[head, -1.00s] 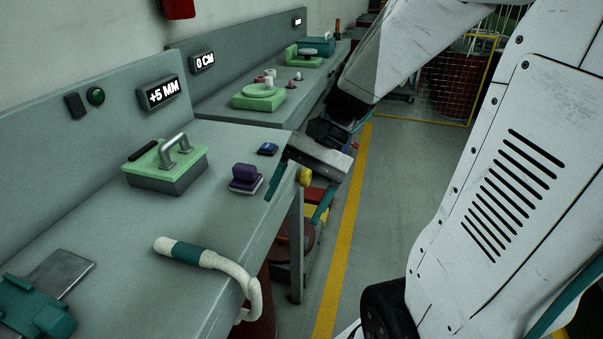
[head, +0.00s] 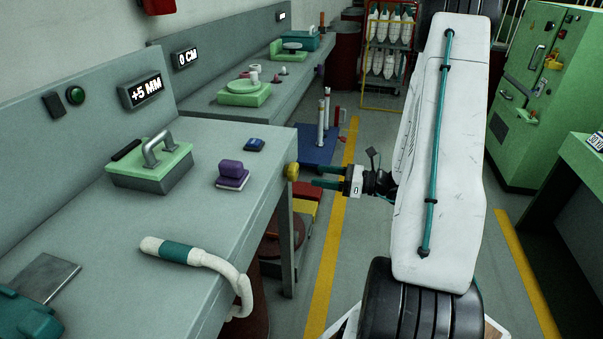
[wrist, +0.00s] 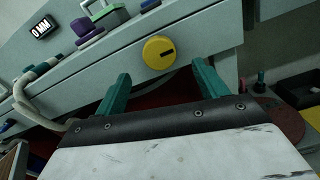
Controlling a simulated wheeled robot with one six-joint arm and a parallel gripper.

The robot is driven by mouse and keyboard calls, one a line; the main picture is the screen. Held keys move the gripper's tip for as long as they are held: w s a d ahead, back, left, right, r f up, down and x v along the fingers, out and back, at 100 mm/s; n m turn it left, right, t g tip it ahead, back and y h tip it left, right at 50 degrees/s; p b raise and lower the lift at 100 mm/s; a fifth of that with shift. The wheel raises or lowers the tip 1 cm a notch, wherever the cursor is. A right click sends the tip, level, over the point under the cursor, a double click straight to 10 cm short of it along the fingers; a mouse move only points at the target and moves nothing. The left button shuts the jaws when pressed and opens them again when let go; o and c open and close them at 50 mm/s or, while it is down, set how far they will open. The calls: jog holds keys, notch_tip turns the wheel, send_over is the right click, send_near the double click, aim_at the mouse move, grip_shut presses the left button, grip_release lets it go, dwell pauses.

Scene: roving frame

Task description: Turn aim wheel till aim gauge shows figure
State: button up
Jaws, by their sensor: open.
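The yellow wheel (head: 291,171) sits on the front edge of the near bench, by its right end. In the wrist view the wheel (wrist: 159,52) shows its round face with a dark mark right of centre. My gripper (head: 318,176) is open and empty, right of the wheel and apart from it, its teal fingers pointing at it. In the wrist view my gripper (wrist: 161,74) has its fingertips either side of and below the wheel. A gauge (head: 140,91) on the back panel reads +5 MM. Another display (wrist: 42,27) in the wrist view reads 0 MM. I cannot tell which is the aim gauge.
A green-topped box (head: 150,167), a purple block (head: 231,171) and a white curved handle (head: 200,256) are on the bench. A far gauge (head: 187,58) reads 0 CM. A blue base with posts (head: 318,145) stands beyond. The aisle floor right of the bench is open.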

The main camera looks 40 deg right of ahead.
aim_at(297, 173)
jog(key=x, duration=0.6)
jog(key=shift+w+a, duration=0.25)
jog(key=shift+w, duration=0.05)
jog(key=c, duration=1)
jog(key=shift+n, duration=3)
